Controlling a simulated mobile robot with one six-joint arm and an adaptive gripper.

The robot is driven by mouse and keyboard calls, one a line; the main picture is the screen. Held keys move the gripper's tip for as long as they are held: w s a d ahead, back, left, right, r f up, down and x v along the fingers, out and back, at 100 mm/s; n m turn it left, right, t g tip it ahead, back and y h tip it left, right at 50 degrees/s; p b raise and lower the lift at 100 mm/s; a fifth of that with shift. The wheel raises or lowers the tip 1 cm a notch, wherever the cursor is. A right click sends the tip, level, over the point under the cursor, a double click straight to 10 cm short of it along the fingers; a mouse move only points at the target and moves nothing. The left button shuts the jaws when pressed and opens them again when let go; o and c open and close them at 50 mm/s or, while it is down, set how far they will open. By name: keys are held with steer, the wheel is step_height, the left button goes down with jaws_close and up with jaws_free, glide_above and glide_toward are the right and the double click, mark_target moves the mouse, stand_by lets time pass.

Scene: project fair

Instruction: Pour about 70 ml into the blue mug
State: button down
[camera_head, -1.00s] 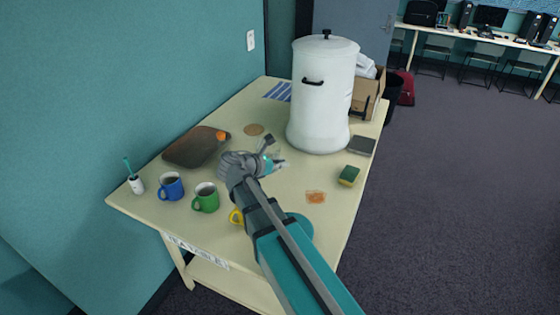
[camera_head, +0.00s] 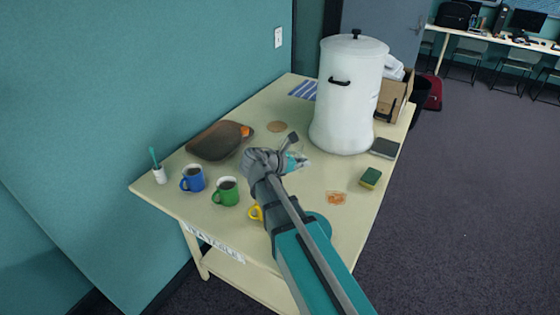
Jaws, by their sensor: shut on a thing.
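The blue mug (camera_head: 192,179) stands upright on the table's near left part, its handle toward the left.
A green mug (camera_head: 225,191) stands right of the blue one; a yellow mug (camera_head: 256,212) is partly hidden by my arm. A white urn (camera_head: 347,95) stands at the back. A brown tray (camera_head: 215,143), a cup with a brush (camera_head: 159,174) and a sponge (camera_head: 370,178) are around.

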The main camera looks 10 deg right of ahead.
steer(key=shift+a, duration=0.1)
steer(key=w+a+n+t+y, duration=0.1)
steer(key=w+a+n, duration=0.1)
steer(key=w+a+f+n+t+y, duration=0.1)
steer(key=w+a+t+y, duration=0.1)
steer(key=w+a+n+t+y+b, duration=0.1)
steer(key=w+a+n, duration=0.1)
steer(key=shift+w+a+f+n+t, duration=0.2)
steer(key=shift+a+f+n+t, duration=0.1)
steer(key=shift+a+f, duration=0.1)
steer(key=shift+w+a+f+n+t+y+b, duration=0.1)
steer(key=shift+w+a+n+t+y+b, duration=0.3)
steer(key=shift+w+a+n+y, duration=1)
steer(key=shift+w+a+f+n+t+y+b, duration=0.25)
steer(key=shift+a+n+t+y, duration=0.6)
steer(key=shift+a, duration=1.2)
steer(key=shift+w+a+n+t+y+b, duration=0.1)
steer(key=shift+w+a+n+t+y, duration=0.15)
steer(key=shift+w+a+n+y, duration=1)
steer(key=shift+s+a+r, duration=0.1)
steer(key=shift+s+a, duration=0.2)
steer(key=shift+a, duration=0.25)
steer(key=a+r+n+h, duration=0.3)
steer(key=a+n, duration=0.3)
steer(key=a, duration=0.2)
steer(key=shift+a+r+n+t+h+p, duration=0.2)
steer(key=shift+n+t+h+p, duration=0.1)
steer(key=shift+t+h+p, duration=0.15)
